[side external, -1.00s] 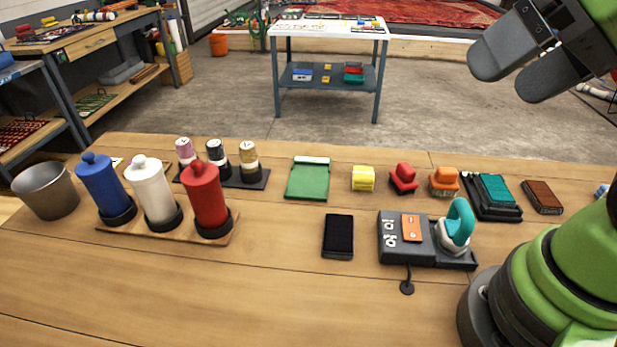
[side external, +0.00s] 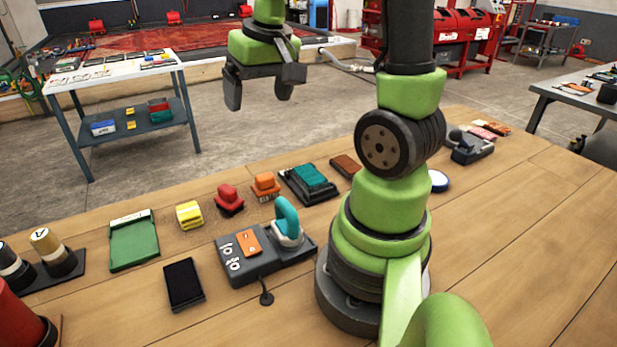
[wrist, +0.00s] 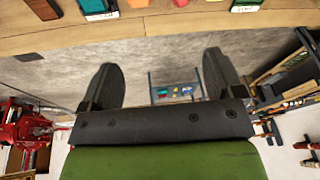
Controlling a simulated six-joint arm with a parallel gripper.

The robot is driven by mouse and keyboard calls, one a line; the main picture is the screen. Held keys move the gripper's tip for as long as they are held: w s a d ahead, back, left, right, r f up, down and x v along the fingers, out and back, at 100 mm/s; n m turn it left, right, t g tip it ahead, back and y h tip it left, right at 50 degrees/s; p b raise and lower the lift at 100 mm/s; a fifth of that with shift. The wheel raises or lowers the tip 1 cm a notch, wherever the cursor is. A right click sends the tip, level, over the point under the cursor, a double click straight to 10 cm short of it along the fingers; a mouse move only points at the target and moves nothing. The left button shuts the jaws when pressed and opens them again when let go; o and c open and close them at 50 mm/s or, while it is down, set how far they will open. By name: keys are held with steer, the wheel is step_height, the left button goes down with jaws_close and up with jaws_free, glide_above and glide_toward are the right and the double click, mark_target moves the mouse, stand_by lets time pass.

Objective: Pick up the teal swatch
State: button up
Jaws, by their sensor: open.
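The teal swatch (side external: 310,176) is a flat teal rectangle lying on a black tray (side external: 292,189) on the wooden table, between an orange-topped brush and a brown block. In the wrist view a teal piece (wrist: 93,6) shows at the top edge, partly cut off. My gripper (side external: 258,97) is open and empty, fingers pointing down. It is raised in the air and looks to be beyond the table's far edge, apart from the swatch. In the wrist view both fingers (wrist: 160,82) are wide apart with only floor and a distant stand between them.
Close to the tray stand the orange brush (side external: 265,185), a red brush (side external: 228,198), the brown block (side external: 345,166) and a teal-handled tool (side external: 288,222) on a grey base. A yellow block (side external: 189,214) and green board (side external: 134,240) lie left.

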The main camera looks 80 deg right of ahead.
steer(key=s+d+f+m+g, duration=0.1)
steer(key=s+d+f+g, duration=0.1)
steer(key=d+f, duration=0.45)
steer(key=y, duration=0.1)
glide_above(309, 174)
steer(key=shift+m+g, duration=0.4)
step_height(309, 174, down, 9)
steer(key=shift+w+d+f, duration=0.1)
steer(key=shift+f, duration=3.05)
steer(key=shift+c, duration=0.4)
steer(key=c, duration=0.9)
